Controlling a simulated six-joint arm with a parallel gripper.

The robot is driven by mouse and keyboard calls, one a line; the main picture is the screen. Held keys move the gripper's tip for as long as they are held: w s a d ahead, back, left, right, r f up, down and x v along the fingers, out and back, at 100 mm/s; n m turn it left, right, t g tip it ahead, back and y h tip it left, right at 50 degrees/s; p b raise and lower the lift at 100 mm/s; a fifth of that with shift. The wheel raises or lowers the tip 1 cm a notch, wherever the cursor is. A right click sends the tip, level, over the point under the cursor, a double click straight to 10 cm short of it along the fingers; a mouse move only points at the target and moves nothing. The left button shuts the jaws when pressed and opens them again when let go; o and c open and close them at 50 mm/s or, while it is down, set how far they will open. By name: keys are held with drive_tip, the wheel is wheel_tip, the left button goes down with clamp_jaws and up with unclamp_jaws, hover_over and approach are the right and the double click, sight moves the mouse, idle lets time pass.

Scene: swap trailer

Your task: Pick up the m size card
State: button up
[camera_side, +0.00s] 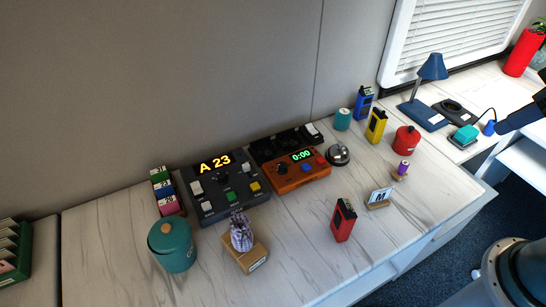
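The M size card (380,196) is a small white card with a dark letter M, standing upright in a low wooden holder (378,206) near the right front of the marble-look counter. Part of my arm comes in at the right edge, and its dark, narrow end, which looks like my gripper (501,127), hangs well to the right of the card and apart from it. Its fingers are too small and dark to tell open from shut. Nothing is seen held in it.
A red handheld device (343,220) stands just left of the card. A purple spool-like item (402,169) and a red canister (407,140) stand behind it. A chrome bell (338,154) and orange timer box (296,173) are farther left. The counter's front edge is close.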

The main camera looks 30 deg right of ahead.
drive_tip(key=w+d+f+n+g+y, duration=0.1)
drive_tip(key=w+f+n+g+y, duration=0.1)
drive_tip(key=w+f+n, duration=0.4)
drive_tip(key=w+d+f+n+g+y, duration=0.1)
drive_tip(key=w+f+n, duration=0.5)
drive_tip(key=f, duration=0.8)
drive_tip(key=shift+w+f+n+g+y, duration=0.2)
drive_tip(key=shift+w+n+g+y, duration=0.35)
drive_tip(key=shift+n, duration=0.85)
drive_tip(key=shift+s+f, duration=0.1)
drive_tip(key=shift+f, duration=0.05)
approach(378, 201)
drive_tip(key=shift+w+a+f, duration=0.3)
drive_tip(key=shift+a+f, duration=0.3)
drive_tip(key=shift+f, duration=0.05)
drive_tip(key=shift+x, duration=2.6)
drive_tip(key=shift+a, duration=0.1)
clamp_jaws()
